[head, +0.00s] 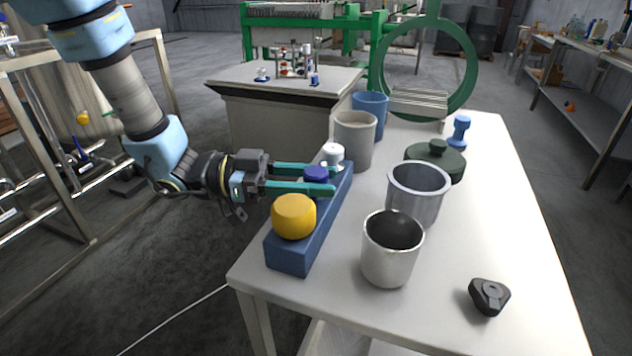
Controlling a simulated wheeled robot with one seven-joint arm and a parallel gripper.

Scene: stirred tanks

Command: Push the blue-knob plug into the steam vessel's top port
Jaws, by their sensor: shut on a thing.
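The blue-knob plug (315,174) is at the blue block on the near left edge of the table. Its dark blue knob shows between the two teal fingers of my gripper (333,179), which is shut on it. The near finger and the block hide the plug's lower part, so I cannot tell whether it is seated in the block or lifted. No vessel with a clear top port can be made out as the steam vessel.
The blue block (289,262) also carries a yellow knob (294,216) and a white knob (333,154). Metal cups (391,262), a grey beaker (354,140), a dark green lidded pot (449,165) and a black knob (490,296) stand on the table (460,240). Its right side is clear.

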